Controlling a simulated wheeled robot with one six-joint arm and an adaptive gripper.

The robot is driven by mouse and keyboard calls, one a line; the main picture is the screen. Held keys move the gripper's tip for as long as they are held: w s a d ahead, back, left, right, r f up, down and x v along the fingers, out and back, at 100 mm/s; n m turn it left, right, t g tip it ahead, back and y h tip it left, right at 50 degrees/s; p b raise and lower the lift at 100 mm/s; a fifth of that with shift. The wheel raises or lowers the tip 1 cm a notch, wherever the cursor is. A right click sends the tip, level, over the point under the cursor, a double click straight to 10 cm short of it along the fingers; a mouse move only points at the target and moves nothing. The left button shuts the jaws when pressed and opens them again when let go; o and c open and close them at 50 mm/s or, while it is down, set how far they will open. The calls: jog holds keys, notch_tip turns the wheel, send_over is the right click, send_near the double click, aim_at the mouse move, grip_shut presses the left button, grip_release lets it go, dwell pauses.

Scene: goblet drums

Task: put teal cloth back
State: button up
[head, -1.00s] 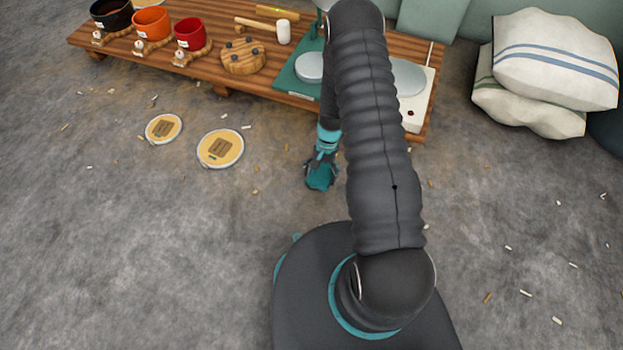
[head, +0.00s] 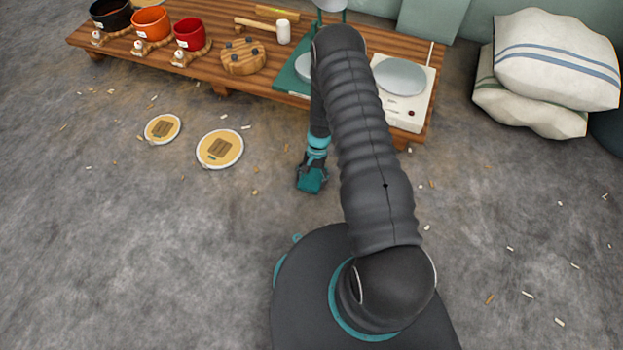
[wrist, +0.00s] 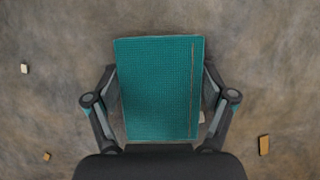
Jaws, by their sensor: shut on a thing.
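The teal cloth (wrist: 157,88) is a flat, folded-looking rectangle with a thin pale line along its right side in the wrist view. My gripper (head: 311,178) is shut on it, one finger at each side. In the head view the cloth (head: 311,186) hangs at the gripper's end over the bare floor, in front of the low wooden bench (head: 222,72). Its height above the floor is hard to tell. The wrist view shows only floor around it.
The bench carries black, orange (head: 151,24) and red pots (head: 189,34), a round wooden block (head: 243,56), a mallet (head: 283,32) and a white scale (head: 408,98). Two round yellow discs (head: 220,149) lie on the floor at left. Cushions (head: 556,60) are stacked at right. Small chips litter the floor.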

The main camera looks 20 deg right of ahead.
jog(key=shift+f, duration=0.2)
jog(key=o, duration=1)
jog(key=shift+r, duration=0.1)
jog(key=shift+c, duration=0.2)
